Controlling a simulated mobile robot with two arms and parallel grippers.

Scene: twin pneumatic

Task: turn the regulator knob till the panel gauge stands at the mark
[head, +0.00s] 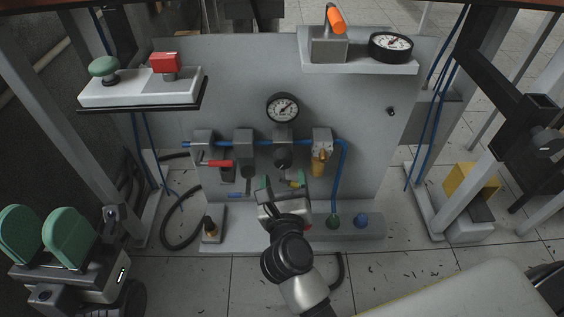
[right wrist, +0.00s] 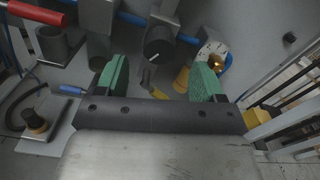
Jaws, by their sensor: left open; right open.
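The panel gauge (head: 283,107) is a round white dial with a black rim on the grey panel. Its needle and mark are too small to read surely. Below it on the blue air line is the regulator, with its dark knob (head: 283,159) hanging down. In the right wrist view the knob (right wrist: 158,50) shows a white line and lies beyond the fingertips, roughly between them. My right gripper (head: 283,184) is open and empty just below the knob, its green fingers (right wrist: 160,82) apart. My left gripper (head: 45,238) is open and empty at the far left.
A red-handled valve (head: 218,163) and a brass-bowled unit (head: 321,155) flank the regulator. A left shelf (head: 140,93) holds green and red buttons. A right shelf (head: 360,65) holds an orange-handled lever (head: 335,20) and another gauge (head: 391,45). A black hose loops at lower left.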

